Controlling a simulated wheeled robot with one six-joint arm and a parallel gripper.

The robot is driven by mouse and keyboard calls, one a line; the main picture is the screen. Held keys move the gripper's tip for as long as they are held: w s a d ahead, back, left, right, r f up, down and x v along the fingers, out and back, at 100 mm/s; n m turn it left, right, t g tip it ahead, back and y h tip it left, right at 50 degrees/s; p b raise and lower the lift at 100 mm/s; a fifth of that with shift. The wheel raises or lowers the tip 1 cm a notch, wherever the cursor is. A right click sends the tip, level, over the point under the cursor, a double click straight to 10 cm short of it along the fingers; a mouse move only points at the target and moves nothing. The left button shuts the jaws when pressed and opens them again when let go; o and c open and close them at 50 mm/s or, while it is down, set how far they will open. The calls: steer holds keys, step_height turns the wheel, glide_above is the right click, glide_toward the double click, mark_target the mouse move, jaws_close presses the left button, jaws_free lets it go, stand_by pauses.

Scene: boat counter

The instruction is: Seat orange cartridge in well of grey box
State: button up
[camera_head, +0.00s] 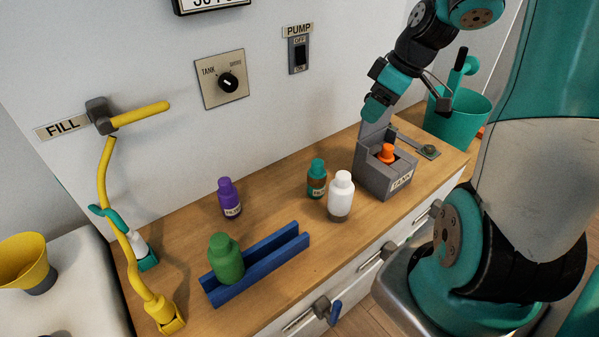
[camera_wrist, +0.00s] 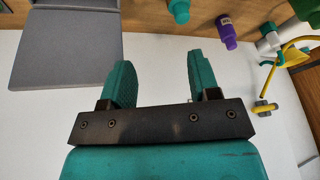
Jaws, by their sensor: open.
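The orange cartridge (camera_head: 386,154) stands upright in the well of the grey box (camera_head: 374,180), with its knobbed top showing above the rim. Its lower part is hidden, so I cannot tell how deep it sits. The box carries a TANK label on its front, and a grey lid (camera_head: 374,130) stands raised at its back. My gripper (camera_head: 376,106) is above and behind the box, near the raised lid, apart from the cartridge. In the wrist view my gripper (camera_wrist: 160,64) has its two teal fingers apart with nothing between them. A grey panel (camera_wrist: 65,48) shows at upper left there.
A green bottle (camera_head: 226,260) sits on a blue rail (camera_head: 285,246). A teal bucket (camera_head: 465,118) is behind at right.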

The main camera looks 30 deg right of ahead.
steer(key=s+a+r+g+y, duration=0.1)
steer(key=a+r, duration=0.1)
steer(key=a, duration=0.5)
steer(key=a+r, duration=0.2)
steer(key=a, duration=0.6)
steer(key=s+a+r+n+g, duration=0.1)
steer(key=s+a+r+g, duration=0.1)
steer(key=s+a, duration=1.1)
steer(key=shift+s+a, duration=0.4)
steer(key=shift+a, duration=0.4)
steer(key=shift+r, duration=0.1)
